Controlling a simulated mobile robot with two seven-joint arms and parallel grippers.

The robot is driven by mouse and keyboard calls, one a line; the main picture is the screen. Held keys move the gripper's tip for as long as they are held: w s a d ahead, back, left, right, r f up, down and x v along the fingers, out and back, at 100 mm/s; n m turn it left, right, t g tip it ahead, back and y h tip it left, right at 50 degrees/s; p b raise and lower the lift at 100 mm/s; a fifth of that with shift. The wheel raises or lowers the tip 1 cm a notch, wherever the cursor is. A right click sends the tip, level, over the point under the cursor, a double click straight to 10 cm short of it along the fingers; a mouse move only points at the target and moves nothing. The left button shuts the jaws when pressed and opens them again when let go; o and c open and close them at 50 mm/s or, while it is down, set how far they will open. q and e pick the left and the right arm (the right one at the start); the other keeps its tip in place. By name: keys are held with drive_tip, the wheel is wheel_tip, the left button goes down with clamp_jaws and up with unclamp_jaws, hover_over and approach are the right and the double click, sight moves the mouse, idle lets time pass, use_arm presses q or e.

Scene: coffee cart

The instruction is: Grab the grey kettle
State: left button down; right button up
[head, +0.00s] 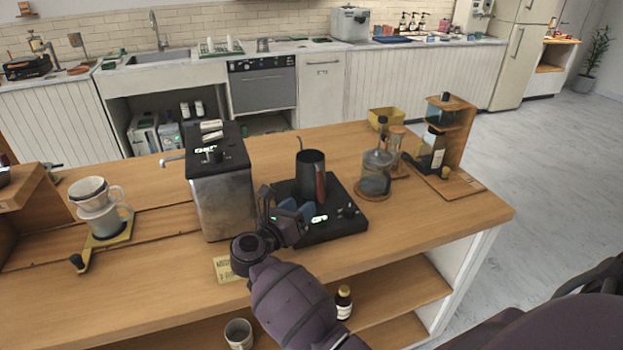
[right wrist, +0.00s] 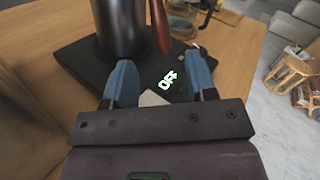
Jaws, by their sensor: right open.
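The grey kettle (head: 311,172) is dark, with a reddish-brown handle on its right side. It stands upright on a black hot plate (head: 345,212) on the wooden counter. In the right wrist view the kettle's lower body (right wrist: 122,30) and its handle (right wrist: 159,25) show beyond the fingers. My right gripper (head: 292,207) is just in front of the kettle, over the near left part of the hot plate. Its two blue fingers (right wrist: 160,82) are apart with nothing between them. The kettle's top is outside the right wrist view. My left gripper is not in view.
A metal espresso machine (head: 222,195) stands close left of the kettle. A glass carafe (head: 375,172) is close on the right, with a wooden stand (head: 455,150) beyond. A small card (head: 226,268) lies near my right wrist. The counter's front right is clear.

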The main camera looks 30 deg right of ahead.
sight(318, 191)
drive_tip(key=shift+p+x, duration=0.5)
drive_tip(key=shift+x, duration=3.2)
clamp_jaws()
